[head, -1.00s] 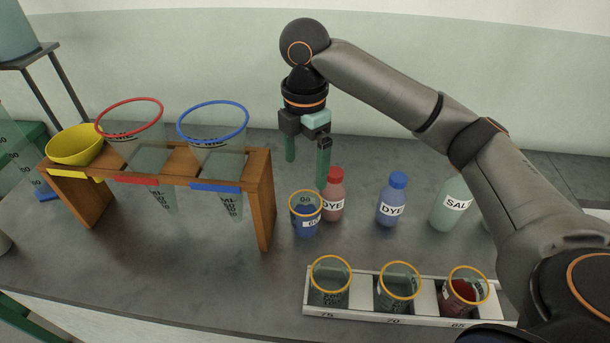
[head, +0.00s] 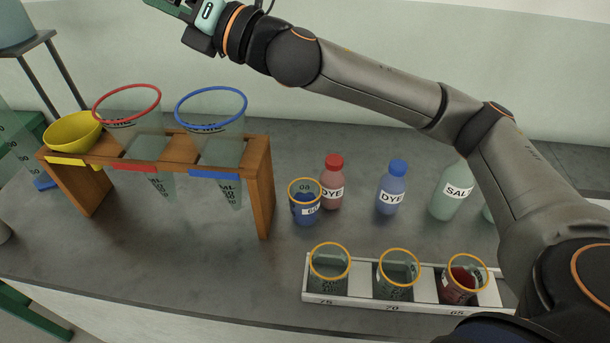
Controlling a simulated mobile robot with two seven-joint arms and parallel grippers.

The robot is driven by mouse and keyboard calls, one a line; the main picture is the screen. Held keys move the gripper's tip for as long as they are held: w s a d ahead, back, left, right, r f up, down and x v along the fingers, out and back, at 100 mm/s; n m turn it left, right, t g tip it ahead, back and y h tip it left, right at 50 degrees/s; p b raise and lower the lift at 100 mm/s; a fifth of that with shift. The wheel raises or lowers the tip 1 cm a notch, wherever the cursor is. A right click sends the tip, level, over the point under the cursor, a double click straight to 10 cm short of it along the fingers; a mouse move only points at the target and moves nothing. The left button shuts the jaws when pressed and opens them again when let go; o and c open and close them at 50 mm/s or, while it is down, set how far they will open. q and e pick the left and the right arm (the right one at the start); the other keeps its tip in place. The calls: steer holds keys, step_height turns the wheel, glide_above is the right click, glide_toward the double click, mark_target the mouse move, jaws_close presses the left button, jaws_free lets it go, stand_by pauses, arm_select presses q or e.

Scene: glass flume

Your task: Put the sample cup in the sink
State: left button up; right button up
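A small clear cup with an orange rim and blue liquid (head: 305,208) stands upright on the grey bench, right of the wooden rack. Three similar orange-rimmed cups stand in a white tray: a clear one (head: 329,272), another clear one (head: 397,275) and one with dark red liquid (head: 461,285). I cannot tell which is the sample cup. No sink is visible. My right gripper (head: 172,10) is high at the top edge, above the rack and away from every cup. Its fingers are partly cut off by the frame, and no cup shows in it. My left gripper is not in view.
The wooden rack (head: 262,192) holds a yellow bowl (head: 72,133), a red-rimmed cone (head: 130,112) and a blue-rimmed cone (head: 212,120). Red (head: 332,185), blue (head: 391,190) and salt (head: 450,200) bottles stand behind the white tray (head: 360,303). The bench front left is clear.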

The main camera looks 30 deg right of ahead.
steer(key=s+a+n+g+y, duration=0.6)
steer(key=s+n+g, duration=0.25)
steer(key=n, duration=0.25)
steer(key=s+a+f+n+g+h, duration=0.4)
steer(key=s+f+n+g, duration=0.5)
steer(key=s+f+n, duration=0.15)
steer(key=n+t+h, duration=0.5)
steer(key=n+h, duration=0.2)
steer(key=h, duration=1.2)
glide_toward(305, 199)
steer(key=s+f, duration=0.1)
steer(key=shift+g, duration=0.25)
steer(key=x, duration=0.4)
steer(key=shift+w+a+f, duration=0.2)
steer(key=shift+f, duration=0.2)
steer(key=shift+w+d+f, duration=0.15)
steer(key=shift+f, duration=0.4)
steer(key=shift+r, duration=0.15)
steer(key=c, duration=1.4)
